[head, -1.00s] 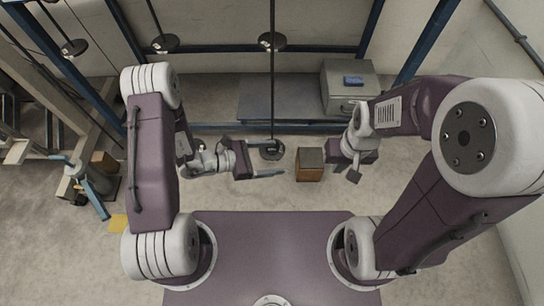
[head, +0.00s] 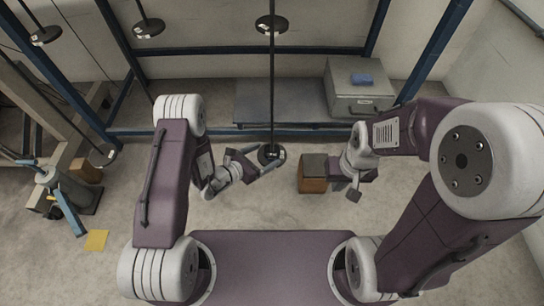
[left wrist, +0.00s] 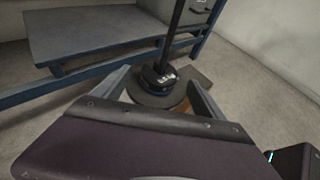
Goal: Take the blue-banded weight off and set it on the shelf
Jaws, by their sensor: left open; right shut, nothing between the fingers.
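The blue-banded weight (head: 270,156) is a dark round disc at the lower end of a thin black rod hanging in front of the blue frame. My left gripper (left wrist: 160,77) is open, with one finger on each side of the weight; contact cannot be told. In the head view my left gripper (head: 267,158) reaches it from the lower left. The shelf (head: 290,104) is a low grey slab behind the rod, also in the left wrist view (left wrist: 95,38). My right gripper (head: 354,192) is shut and empty.
A brown box (head: 313,177) stands right of the weight. Other dark discs hang on rods, one higher on this rod (head: 271,24). The shelf's left part is clear.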

